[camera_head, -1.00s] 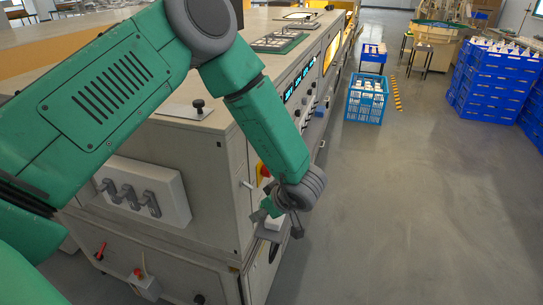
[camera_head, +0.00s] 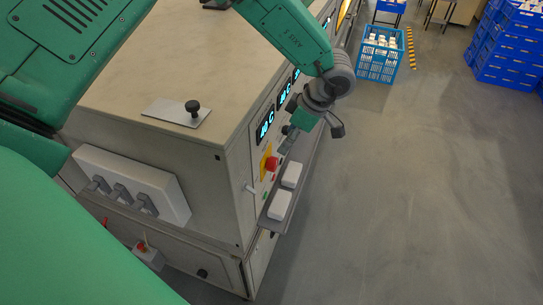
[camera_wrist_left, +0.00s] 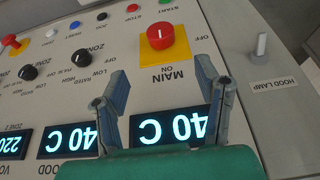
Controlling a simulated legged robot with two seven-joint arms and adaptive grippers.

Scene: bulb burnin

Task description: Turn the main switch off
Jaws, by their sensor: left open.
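The main switch is a red rotary knob on a yellow plate (camera_wrist_left: 172,56) on the cabinet's control panel. The red knob (camera_wrist_left: 160,36) also shows in the head view (camera_head: 271,163). Labels "MAIN" and "ON" stand by one side of the plate and "OFF" by another; I cannot tell for sure where the knob points. My left gripper (camera_wrist_left: 161,72) is open and empty. Its two fingers are spread in front of the panel, apart from the knob, over the lit temperature displays (camera_wrist_left: 170,126). In the head view my left gripper (camera_head: 296,139) is just beyond the switch. My right gripper is not in view.
A hood lamp toggle (camera_wrist_left: 262,45) and several small knobs and buttons flank the switch. A narrow shelf (camera_head: 267,223) with two white blocks (camera_head: 280,205) juts out below the panel.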

